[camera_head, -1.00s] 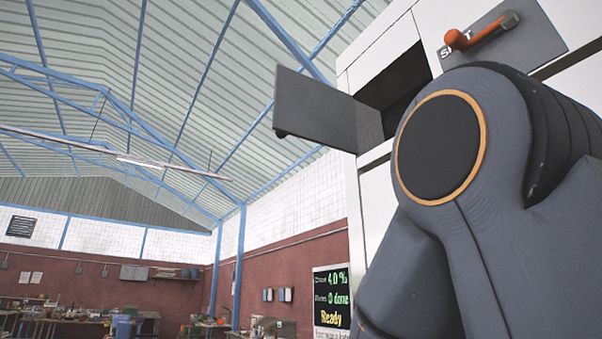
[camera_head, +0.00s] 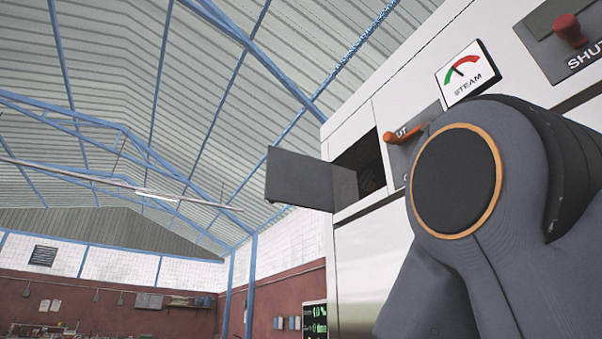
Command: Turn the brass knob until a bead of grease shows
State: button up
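No brass knob and no grease bead show in the head view. A white machine cabinet (camera_head: 375,258) stands at the right, partly hidden behind my own grey arm. My gripper is outside the view, so its fingers cannot be seen.
A dark grey flap (camera_head: 310,180) stands open beside a dark opening (camera_head: 362,168) in the cabinet. An orange-red lever (camera_head: 403,134), a steam gauge (camera_head: 467,73) and a red-handled control (camera_head: 569,30) marked SHUT sit on its face. A screen (camera_head: 315,319) shows low down. Open hall lies left.

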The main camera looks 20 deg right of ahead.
aim_at(372, 187)
jog(key=u, duration=1.4)
jog(key=i, duration=3.35)
jog(key=z, duration=4.05)
